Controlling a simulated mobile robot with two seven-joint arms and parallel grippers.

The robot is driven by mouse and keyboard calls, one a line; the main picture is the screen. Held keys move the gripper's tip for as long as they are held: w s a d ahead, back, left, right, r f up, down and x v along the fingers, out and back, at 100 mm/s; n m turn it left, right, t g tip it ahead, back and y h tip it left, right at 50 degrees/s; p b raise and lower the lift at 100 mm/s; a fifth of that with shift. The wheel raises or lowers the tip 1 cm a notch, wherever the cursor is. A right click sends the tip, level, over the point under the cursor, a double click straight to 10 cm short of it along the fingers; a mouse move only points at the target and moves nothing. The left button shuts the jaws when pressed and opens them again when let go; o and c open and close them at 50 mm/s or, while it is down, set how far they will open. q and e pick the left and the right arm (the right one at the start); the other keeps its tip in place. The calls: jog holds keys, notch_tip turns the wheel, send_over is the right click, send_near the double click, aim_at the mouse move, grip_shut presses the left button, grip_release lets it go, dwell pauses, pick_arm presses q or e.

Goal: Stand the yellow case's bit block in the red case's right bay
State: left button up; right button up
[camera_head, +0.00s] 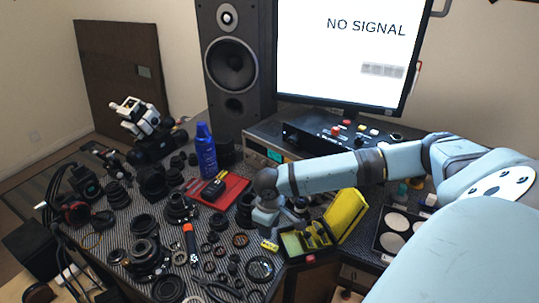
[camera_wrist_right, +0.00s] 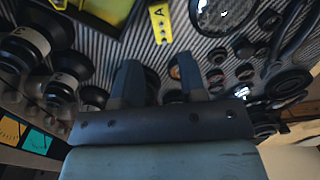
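The yellow case (camera_head: 346,213) stands open at the mat's right front, its lid tilted up; yellow parts show in its base. A small yellow block with dark marks (camera_head: 269,245), apparently the bit block, is just left of the case. In the right wrist view, a yellow block marked "A" (camera_wrist_right: 160,24) is beyond the fingertips. The red case (camera_head: 236,188) lies further back left, holding a black and yellow item; its bays are too small to make out. My right gripper (camera_wrist_right: 159,70) is open and empty, pointing down beside the yellow case (camera_head: 264,222). My left gripper is out of view.
Several dark lens parts and rings (camera_head: 145,252) crowd the mat on the left and front. An orange-handled tool (camera_head: 189,240) lies front centre. A monitor (camera_head: 340,50) and speaker (camera_head: 236,60) close off the back.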

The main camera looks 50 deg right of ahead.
aim_at(269, 244)
notch_tip(269, 244, down, 8)
jog(key=shift+a+r+b, duration=0.15)
jog(key=shift+r+b, duration=0.05)
jog(key=shift+b, duration=0.2)
jog(key=shift+c, duration=0.2)
grip_shut()
